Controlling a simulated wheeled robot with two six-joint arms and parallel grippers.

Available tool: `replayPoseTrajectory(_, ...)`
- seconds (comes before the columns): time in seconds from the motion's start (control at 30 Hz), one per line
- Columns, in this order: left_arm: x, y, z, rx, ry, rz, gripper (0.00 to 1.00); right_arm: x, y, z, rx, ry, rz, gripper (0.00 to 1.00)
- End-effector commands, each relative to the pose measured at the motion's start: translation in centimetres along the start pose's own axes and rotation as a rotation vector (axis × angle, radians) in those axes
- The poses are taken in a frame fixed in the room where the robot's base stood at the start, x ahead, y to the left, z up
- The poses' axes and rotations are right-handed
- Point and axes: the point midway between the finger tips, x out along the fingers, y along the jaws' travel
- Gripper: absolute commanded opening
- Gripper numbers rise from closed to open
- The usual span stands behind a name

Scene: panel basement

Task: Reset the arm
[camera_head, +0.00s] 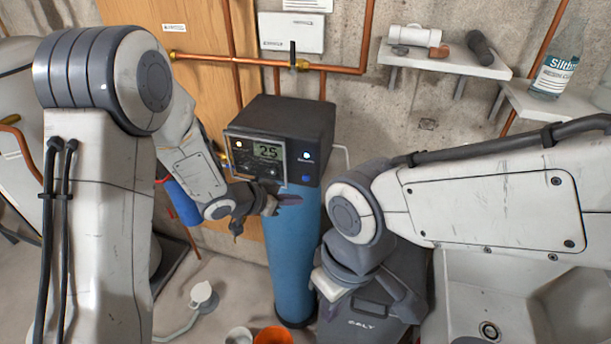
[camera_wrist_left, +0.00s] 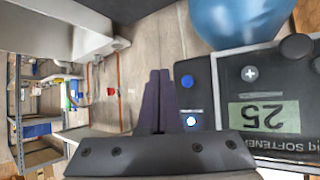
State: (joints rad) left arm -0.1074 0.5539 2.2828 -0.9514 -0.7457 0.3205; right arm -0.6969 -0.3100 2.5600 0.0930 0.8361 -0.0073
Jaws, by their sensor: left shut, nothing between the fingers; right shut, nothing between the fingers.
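My left gripper (camera_head: 288,199) is in front of the blue cylinder, just below the control box of the softener. Its fingers are shut and empty; the closed dark fingers also show in the left wrist view (camera_wrist_left: 157,100), beside the box's blue button. My right gripper (camera_head: 345,283) is lower, pointing down over the grey salt bin. It is shut, with its fingertips mostly hidden by its own wrist. My left arm (camera_head: 105,190) bends down from an elbow at upper left. My right arm (camera_head: 490,205) reaches in from the right.
The dark control box (camera_head: 285,128) with a lit display sits on the blue cylinder (camera_head: 292,250). The salt bin (camera_head: 362,323) stands beside it. A sink (camera_head: 480,300) is at lower right. Wall shelves (camera_head: 445,58) hold pipe pieces and a bottle (camera_head: 557,65). An orange container (camera_head: 272,336) is below.

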Motion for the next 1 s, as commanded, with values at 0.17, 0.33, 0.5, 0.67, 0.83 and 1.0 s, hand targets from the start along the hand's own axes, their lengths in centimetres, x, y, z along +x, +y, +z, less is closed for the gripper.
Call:
replayPoseTrajectory(0.17, 0.0, 0.0, 0.0, 0.001, -0.003, -0.003, 0.00, 0.1, 0.0, 0.0, 0.000, 0.000, 0.000, 0.00)
replayPoseTrajectory(0.33, -0.2, 0.2, 0.4, 0.021, -0.080, -0.085, 0.00, 1.6, 0.1, 0.1, 0.001, 0.000, 0.000, 0.00)
replayPoseTrajectory(0.5, -2.9, 2.4, 2.6, 0.003, -0.280, -0.234, 0.00, 4.5, 0.3, 0.2, 0.003, 0.000, 0.000, 0.00)
replayPoseTrajectory(0.67, -7.6, 7.7, 6.8, -0.078, -0.506, -0.267, 0.00, 7.0, 0.5, 0.4, 0.006, 0.000, 0.000, 0.00)
replayPoseTrajectory(0.83, -12.9, 14.8, 11.8, -0.167, -0.724, -0.175, 0.00, 9.1, 0.7, 0.5, 0.008, 0.000, 0.000, 0.00)
replayPoseTrajectory(1.0, -16.4, 19.2, 14.4, -0.208, -0.850, -0.075, 0.00, 9.9, 0.7, 0.5, 0.009, 0.000, 0.000, 0.00)
